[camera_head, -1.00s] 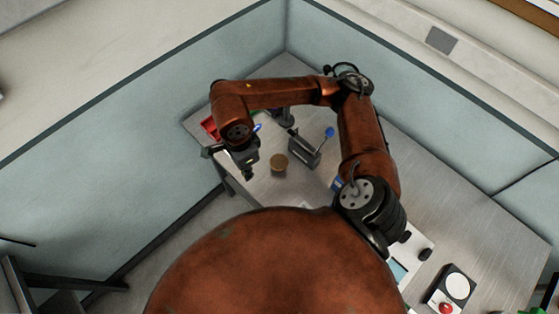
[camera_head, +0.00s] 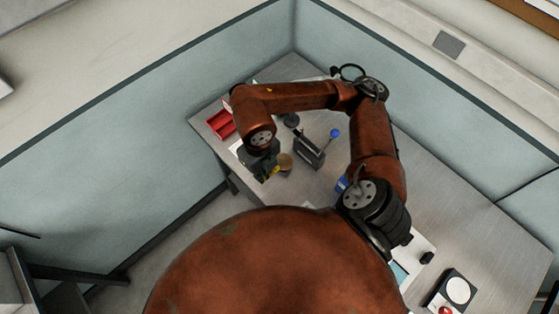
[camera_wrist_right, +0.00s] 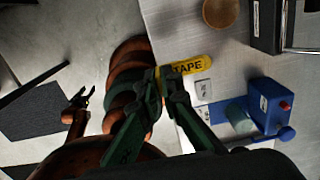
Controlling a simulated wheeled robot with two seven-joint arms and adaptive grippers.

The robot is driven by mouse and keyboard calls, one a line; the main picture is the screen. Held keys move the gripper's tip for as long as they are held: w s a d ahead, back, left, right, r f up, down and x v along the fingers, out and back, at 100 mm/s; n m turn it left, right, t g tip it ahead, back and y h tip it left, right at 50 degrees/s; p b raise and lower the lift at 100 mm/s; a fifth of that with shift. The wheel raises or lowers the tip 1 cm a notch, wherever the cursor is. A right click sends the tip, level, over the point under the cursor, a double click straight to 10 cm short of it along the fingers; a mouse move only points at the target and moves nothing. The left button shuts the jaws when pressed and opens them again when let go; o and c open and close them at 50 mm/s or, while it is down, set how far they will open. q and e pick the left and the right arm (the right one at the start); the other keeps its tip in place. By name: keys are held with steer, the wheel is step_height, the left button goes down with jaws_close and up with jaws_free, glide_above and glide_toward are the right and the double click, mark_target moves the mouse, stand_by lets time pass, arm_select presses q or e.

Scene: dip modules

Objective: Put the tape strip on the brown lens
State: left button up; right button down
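The tape strip, yellow with the word TAPE (camera_wrist_right: 190,66), is at the fingertips of my right gripper (camera_wrist_right: 163,76) in the right wrist view. The green fingers are closed on its left end. In the head view my right gripper (camera_head: 268,172) is just left of the brown lens (camera_head: 286,162), with a bit of yellow at its tip. The brown lens, a round tan disc, also shows at the top of the right wrist view (camera_wrist_right: 221,12), apart from the strip. My left gripper (camera_wrist_right: 80,97) is small at the left of the right wrist view, its fingers spread and empty.
A dark block-like device (camera_head: 309,152) with a blue-knobbed lever stands right of the lens. A blue box with a red button (camera_wrist_right: 271,105) is on the grey table (camera_head: 458,215). A red bin (camera_head: 220,124) is at the table's left end. A white-disc device (camera_head: 452,291) is at front right.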

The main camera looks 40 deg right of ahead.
steer(key=w+d+f, duration=0.1)
steer(key=d+f, duration=0.1)
steer(key=d, duration=0.1)
steer(key=w+d+f, duration=0.2)
steer(key=d+f, duration=0.1)
steer(key=w+d+f+p, duration=0.1)
steer(key=w+d+f, duration=0.1)
steer(key=d+f, duration=0.1)
steer(key=shift+d+f, duration=0.1)
steer(key=shift+d, duration=0.05)
step_height(320, 180, down, 3)
steer(key=shift+w+d+f+p, duration=0.1)
steer(key=shift+w+d+p, duration=0.05)
steer(key=shift+p, duration=0.3)
steer(key=shift+f, duration=0.15)
arm_select(q)
steer(key=shift+w+r, duration=0.15)
steer(key=shift+r, duration=0.35)
steer(key=shift+w+r, duration=0.15)
steer(key=shift+r, duration=0.35)
steer(key=shift+f, duration=0.15)
arm_select(e)
steer(key=shift+f, duration=0.1)
